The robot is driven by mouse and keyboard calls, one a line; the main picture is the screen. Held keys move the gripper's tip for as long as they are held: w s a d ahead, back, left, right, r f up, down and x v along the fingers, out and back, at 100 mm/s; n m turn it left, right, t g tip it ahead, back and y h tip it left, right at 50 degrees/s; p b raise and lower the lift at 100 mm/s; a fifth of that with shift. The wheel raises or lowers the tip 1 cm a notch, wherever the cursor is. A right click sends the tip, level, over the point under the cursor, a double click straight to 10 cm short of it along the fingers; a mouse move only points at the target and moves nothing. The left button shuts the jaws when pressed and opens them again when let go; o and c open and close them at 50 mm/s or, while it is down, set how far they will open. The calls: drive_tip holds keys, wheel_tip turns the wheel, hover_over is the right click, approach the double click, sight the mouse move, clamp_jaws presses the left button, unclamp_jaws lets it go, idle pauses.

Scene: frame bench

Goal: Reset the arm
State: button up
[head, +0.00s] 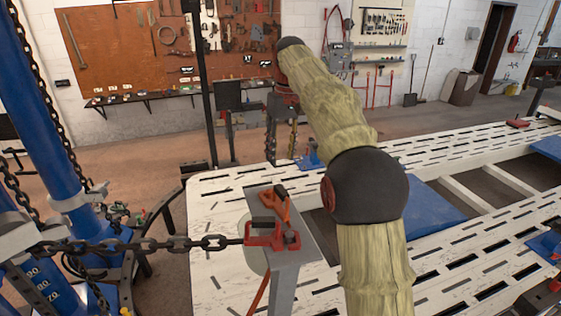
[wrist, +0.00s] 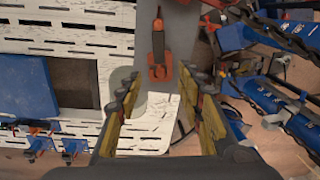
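My gripper (wrist: 158,96) shows in the wrist view with its two yellow-padded fingers spread wide apart and nothing between them. In the head view my gripper (head: 282,145) hangs downward at the far end of my arm, beyond the orange and red clamp. My arm, in a yellowish sleeve with a black joint, rises from the bottom and bends up to the left. The orange and red clamp (head: 272,234) sits on top of a grey post (head: 284,257). The clamp (wrist: 159,70) is also in the wrist view, above the gap between the fingers and apart from them.
The white slotted frame bench (head: 222,290) spreads below and right of my arm. A taut chain (head: 170,244) runs from the blue column (head: 50,110) at left to the clamp. A black upright pole (head: 201,90) stands behind. Open floor lies beyond the bench.

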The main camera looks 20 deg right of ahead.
idle(0.3)
drive_tip(key=s+a+m+t, duration=0.1)
drive_tip(key=s+a+t, duration=0.1)
drive_tip(key=s, duration=1.1)
drive_tip(key=s+a+t, duration=0.2)
drive_tip(key=s, duration=1.1)
drive_tip(key=s+f+t+h, duration=0.1)
drive_tip(key=s+f, duration=0.8)
drive_tip(key=s, duration=0.1)
wheel_tip(320, 180, down, 32)
drive_tip(key=s+m+b, duration=0.1)
drive_tip(key=s+b, duration=0.1)
drive_tip(key=b, duration=2.7)
drive_tip(key=shift+s+a+f+t, duration=0.2)
drive_tip(key=shift+s+a+t, duration=0.05)
drive_tip(key=shift+s+t, duration=0.05)
drive_tip(key=shift+c, duration=1)
